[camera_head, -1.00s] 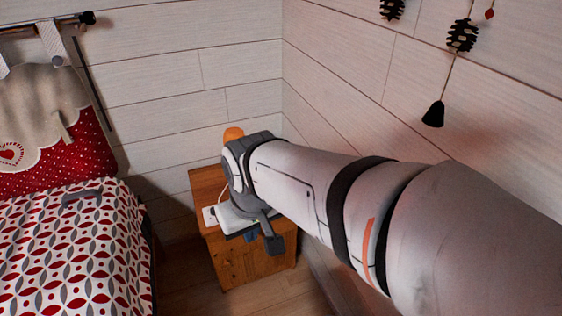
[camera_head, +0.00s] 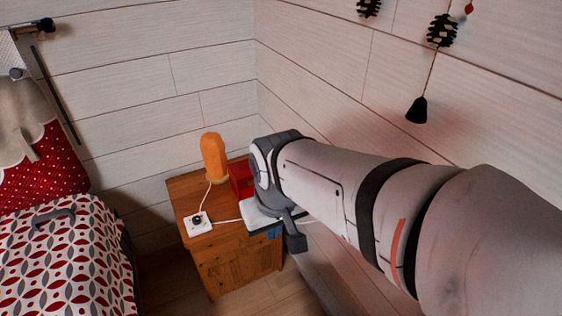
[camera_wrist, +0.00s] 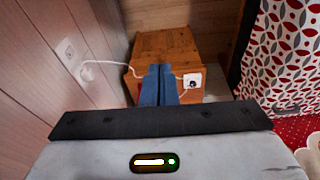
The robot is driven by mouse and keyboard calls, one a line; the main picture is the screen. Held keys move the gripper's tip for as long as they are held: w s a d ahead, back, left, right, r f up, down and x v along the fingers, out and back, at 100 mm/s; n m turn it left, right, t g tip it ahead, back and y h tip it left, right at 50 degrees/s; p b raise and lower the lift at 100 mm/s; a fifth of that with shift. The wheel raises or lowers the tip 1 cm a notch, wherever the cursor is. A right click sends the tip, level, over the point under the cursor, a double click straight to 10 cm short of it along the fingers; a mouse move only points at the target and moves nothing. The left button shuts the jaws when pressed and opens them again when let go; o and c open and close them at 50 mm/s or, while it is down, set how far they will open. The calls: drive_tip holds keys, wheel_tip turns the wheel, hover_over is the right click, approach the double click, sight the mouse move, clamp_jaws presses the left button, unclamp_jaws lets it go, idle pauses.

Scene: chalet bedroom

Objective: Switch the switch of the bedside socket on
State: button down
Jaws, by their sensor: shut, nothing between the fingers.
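The bedside socket (camera_head: 197,222) is a small white block with a dark round spot, lying on the front left part of the wooden nightstand (camera_head: 231,251) top. It also shows in the wrist view (camera_wrist: 193,81), just right of my gripper (camera_wrist: 160,67). The blue fingers are together, with nothing between them, and appear apart from the socket. In the head view the gripper is mostly hidden behind my wrist, to the right of the socket. The switch is too small to tell its position.
An orange lamp (camera_head: 214,157) and a red box (camera_head: 241,178) stand at the nightstand's back. White cables run from the socket to the lamp and towards a wall plug (camera_wrist: 88,72). The bed (camera_head: 62,255) is left; plank walls are behind and right.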

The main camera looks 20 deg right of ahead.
drive_tip(key=w+d+f+n+g+h+b, duration=0.3)
drive_tip(key=d+f+n+h+b, duration=0.25)
drive_tip(key=f, duration=0.45)
drive_tip(key=w+d+f+n+g+h+b, duration=0.2)
drive_tip(key=w+d+f+n+h+b, duration=0.35)
drive_tip(key=f, duration=0.55)
drive_tip(key=w+d+f+n+t+h+b, duration=0.1)
drive_tip(key=w+d+f+n+t+h, duration=0.1)
drive_tip(key=f+n, duration=0.4)
drive_tip(key=w+n+t+h, duration=0.1)
drive_tip(key=w+h, duration=0.1)
drive_tip(key=shift+w+d+f+n+t+h, duration=0.15)
drive_tip(key=shift+f+n+t+h, duration=0.15)
drive_tip(key=shift+f+t+h, duration=0.1)
drive_tip(key=d+f+b, duration=0.1)
drive_tip(key=d, duration=1.2)
drive_tip(key=shift+w+d, duration=0.4)
drive_tip(key=shift+w, duration=0.05)
